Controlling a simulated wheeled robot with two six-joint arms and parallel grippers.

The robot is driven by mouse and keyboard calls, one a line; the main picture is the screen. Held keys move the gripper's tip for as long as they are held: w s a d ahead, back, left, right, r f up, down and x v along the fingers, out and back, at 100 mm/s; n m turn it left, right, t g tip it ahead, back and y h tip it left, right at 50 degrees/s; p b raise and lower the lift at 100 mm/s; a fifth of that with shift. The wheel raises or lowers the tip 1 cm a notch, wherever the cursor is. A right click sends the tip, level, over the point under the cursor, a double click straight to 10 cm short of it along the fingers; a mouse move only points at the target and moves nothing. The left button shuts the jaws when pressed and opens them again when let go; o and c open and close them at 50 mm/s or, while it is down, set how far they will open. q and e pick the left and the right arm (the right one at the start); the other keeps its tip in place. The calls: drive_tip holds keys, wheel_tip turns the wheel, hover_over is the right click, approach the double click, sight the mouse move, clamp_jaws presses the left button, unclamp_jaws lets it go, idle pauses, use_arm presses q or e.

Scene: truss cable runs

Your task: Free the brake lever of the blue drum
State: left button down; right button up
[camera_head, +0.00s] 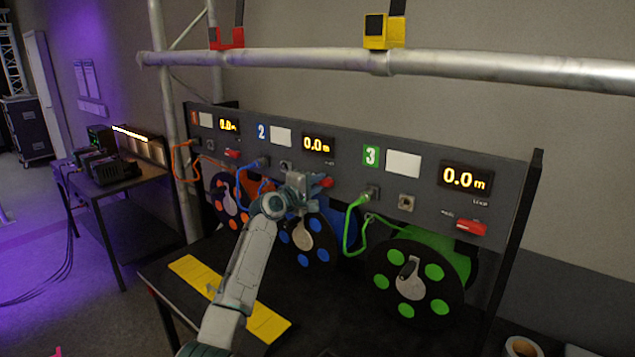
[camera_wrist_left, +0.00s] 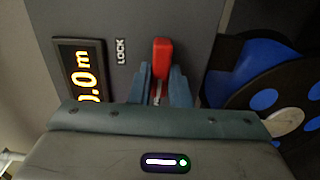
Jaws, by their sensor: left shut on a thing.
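The blue drum (camera_head: 345,227) is the middle of three drums under the panel, partly hidden by my left arm. Its red brake lever (camera_head: 327,182) is on the panel just above it, below the display reading 0.0 m. My left gripper (camera_head: 312,184) is at this lever. In the left wrist view the gripper (camera_wrist_left: 161,90) has its fingers on either side of the red lever (camera_wrist_left: 162,55), shut on it. The word LOCK is printed beside the lever, and the blue drum (camera_wrist_left: 245,62) shows at the right. My right gripper is not in view.
The orange drum (camera_head: 225,197) stands left and the green drum (camera_head: 435,258) right, each with a red lever above. Coloured cables loop from the panel (camera_head: 340,185). A yellow strip (camera_head: 265,322) lies on the bench under my arm. A truss pipe (camera_head: 480,67) crosses above.

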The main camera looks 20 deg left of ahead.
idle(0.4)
use_arm(q)
drive_tip(key=c, duration=1.4)
unclamp_jaws()
drive_tip(key=shift+o, duration=0.2)
drive_tip(key=b+v, duration=0.4)
drive_tip(key=v, duration=0.6)
drive_tip(key=shift+s, duration=0.4)
drive_tip(key=shift+a, duration=0.15)
